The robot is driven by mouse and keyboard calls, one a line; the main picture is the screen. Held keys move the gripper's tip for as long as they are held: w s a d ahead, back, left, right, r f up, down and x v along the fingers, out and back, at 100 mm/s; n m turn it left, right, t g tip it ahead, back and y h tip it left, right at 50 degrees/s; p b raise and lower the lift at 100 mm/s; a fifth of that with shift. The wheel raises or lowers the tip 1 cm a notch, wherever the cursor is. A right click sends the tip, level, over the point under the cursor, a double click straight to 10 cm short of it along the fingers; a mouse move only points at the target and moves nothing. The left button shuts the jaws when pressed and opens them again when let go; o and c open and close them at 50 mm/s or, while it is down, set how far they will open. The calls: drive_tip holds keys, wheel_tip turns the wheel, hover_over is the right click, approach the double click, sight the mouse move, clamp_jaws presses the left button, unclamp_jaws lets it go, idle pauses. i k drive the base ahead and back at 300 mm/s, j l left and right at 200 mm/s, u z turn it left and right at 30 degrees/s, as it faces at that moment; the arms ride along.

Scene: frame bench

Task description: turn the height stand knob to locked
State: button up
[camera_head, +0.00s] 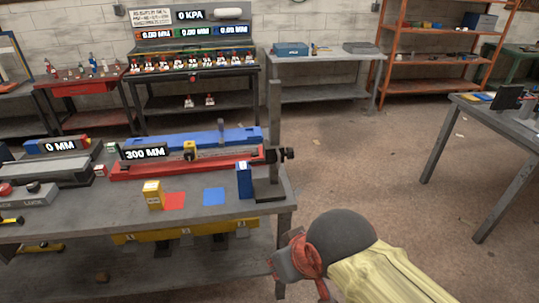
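The height stand (274,115) appears to be the grey upright post on a dark foot at the right end of the near bench. A small black knob (288,154) sticks out to the right of the post, about halfway up. I cannot read whether it is at locked. My arm reaches in from the bottom right, and its end, my gripper (284,264), is low in front of the bench's right corner. It is well below the knob and apart from it. The fingers are too small and partly hidden to tell open from shut.
The near bench (110,226) holds a red rail (200,165) marked 300 MM, a blue bar, a yellow block (153,194) and a blue block (244,180) close left of the post's foot. Open floor (380,170) lies right of the bench. Another table (500,125) stands far right.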

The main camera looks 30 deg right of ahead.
sight(289, 152)
drive_tip(key=l+u, duration=0.1)
drive_tip(key=l, duration=0.35)
drive_tip(key=k+l+u, duration=0.1)
drive_tip(key=l, duration=0.35)
drive_tip(key=k+l+u, duration=0.1)
drive_tip(key=l, duration=0.35)
drive_tip(key=k+l, duration=0.15)
drive_tip(key=l, duration=0.3)
drive_tip(key=k+l+u, duration=0.15)
drive_tip(key=l, duration=0.25)
drive_tip(key=i, duration=0.05)
